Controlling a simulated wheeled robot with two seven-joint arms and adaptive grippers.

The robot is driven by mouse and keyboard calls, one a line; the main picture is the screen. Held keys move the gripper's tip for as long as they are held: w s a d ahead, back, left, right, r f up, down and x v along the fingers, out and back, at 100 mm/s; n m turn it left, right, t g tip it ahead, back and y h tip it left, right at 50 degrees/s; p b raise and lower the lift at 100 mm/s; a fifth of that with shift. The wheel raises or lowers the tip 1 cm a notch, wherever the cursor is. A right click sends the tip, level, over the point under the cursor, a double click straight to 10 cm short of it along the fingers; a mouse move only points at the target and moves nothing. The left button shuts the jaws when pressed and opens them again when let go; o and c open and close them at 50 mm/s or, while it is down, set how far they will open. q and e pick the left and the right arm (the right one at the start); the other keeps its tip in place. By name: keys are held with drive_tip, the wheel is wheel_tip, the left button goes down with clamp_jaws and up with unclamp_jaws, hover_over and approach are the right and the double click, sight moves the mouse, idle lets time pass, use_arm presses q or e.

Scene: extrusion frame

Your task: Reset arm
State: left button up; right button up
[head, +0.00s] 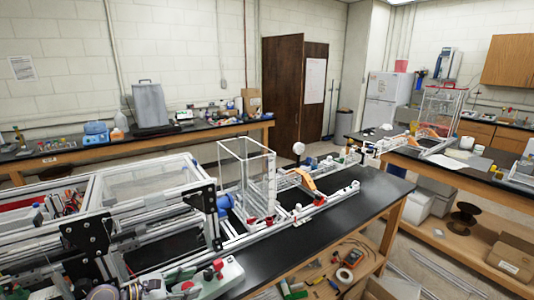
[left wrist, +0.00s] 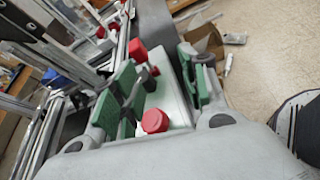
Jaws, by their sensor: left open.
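My left gripper (left wrist: 155,92) is open in the left wrist view, its two grey fingers with green pads spread apart. A pale box with red knobs (left wrist: 178,100) shows in the gap between the fingers. I cannot tell whether the fingers touch it or how far beyond them it lies. In the head view a pale box with red knobs (head: 222,277) sits at the bottom, by the front edge of the black bench. My right gripper is not seen in these frames.
An aluminium extrusion frame (head: 150,207) fills the left of the black bench (head: 368,200). A clear open box (head: 246,175) stands mid-bench. Bench space at the right is partly clear. A lower wooden shelf holds tools and tape (head: 345,275). A cardboard box (left wrist: 205,42) lies on the floor.

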use_arm(q)
drive_tip(key=s+d+f+m+g+y, duration=0.3)
drive_tip(key=s+d+f+m, duration=0.4)
drive_tip(key=s+m, duration=0.4)
drive_tip(key=s+a+f+m+g+y, duration=0.1)
drive_tip(key=s+a+m+y, duration=0.1)
drive_tip(key=s+m+y, duration=0.4)
drive_tip(key=s+a+m+g+y, duration=0.1)
drive_tip(key=s+a+m, duration=0.25)
drive_tip(key=m, duration=0.45)
wheel_tip(320, 180, down, 35)
drive_tip(key=s+g+b, duration=0.1)
drive_tip(key=s+b, duration=0.1)
drive_tip(key=s, duration=0.1)
drive_tip(key=s+a+f+g+b, duration=0.1)
drive_tip(key=s+a+f, duration=0.2)
drive_tip(key=s+f, duration=1.8)
drive_tip(key=shift+s+a+m+g+y, duration=0.15)
drive_tip(key=shift+s+m+g+y, duration=0.15)
drive_tip(key=shift+s+m, duration=0.15)
